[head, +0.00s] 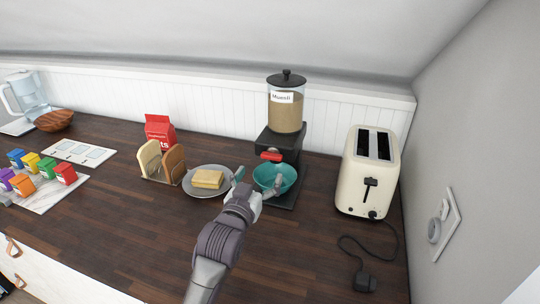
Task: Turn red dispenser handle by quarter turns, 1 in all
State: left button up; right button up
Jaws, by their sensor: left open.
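The muesli dispenser (285,112) stands against the back wall, a clear jar with a black lid on a dark base. Its red handle (271,156) sticks out at the front of the base, just above a teal bowl (283,180). The bowl stands on the dispenser's dark foot. My left gripper (256,184) is open in front of the dispenser, with its fingers spread near the bowl's front left side, below the handle. It appears apart from the handle; whether it touches the bowl I cannot tell. My right gripper is not in view.
A cream toaster (364,185) with a loose cord and plug stands right of the dispenser. A plate (194,191) with butter lies close on the left, beside a bread rack (163,181). Several coloured boxes sit at far left. The front middle counter (150,240) is clear.

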aim_at(271, 158)
pick_arm(q)
jog(key=x, duration=0.4)
jog(key=shift+w+d+f, duration=0.1)
jog(key=shift+w+d, duration=0.05)
jog(key=shift+w, duration=0.15)
jog(key=x, duration=0.2)
jog(key=shift+w+p, duration=0.3)
jog(key=shift+p, duration=0.1)
jog(key=shift+w, duration=0.3)
jog(key=shift+w+d, duration=0.15)
jog(key=shift+w, duration=0.15)
jog(key=shift+w+d, duration=0.1)
jog(key=shift+w, duration=0.1)
jog(key=shift+s, duration=0.1)
jog(key=shift+c, duration=1.1)
jog(key=c, duration=0.9)
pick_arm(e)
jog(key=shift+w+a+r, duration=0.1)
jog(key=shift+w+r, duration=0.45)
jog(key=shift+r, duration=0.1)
